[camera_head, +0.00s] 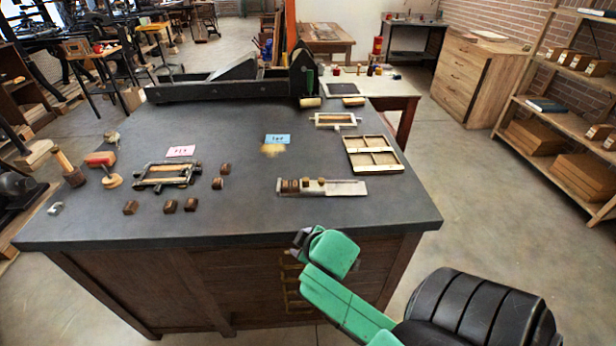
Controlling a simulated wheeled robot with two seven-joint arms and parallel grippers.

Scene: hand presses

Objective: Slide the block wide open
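Which thing is the block is not clear from the view. A flat metal composing stick (345,188) lies on the dark table, right of the middle, with small brown blocks (292,186) at its left end. A dark frame with a lighter inside (166,174) lies at the left of the table, and several loose brown blocks (169,206) lie around it. My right gripper (300,238) is at the table's front edge, below the composing stick in the picture and apart from it. Its fingers are too small and dark to read. My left gripper is not in view.
A divided wooden tray (373,141) and a small pale frame (336,120) lie at the table's right. A long black press (230,84) stands along the back. Wooden-handled tools (68,168) stand at the left. The front right of the table (390,213) is bare.

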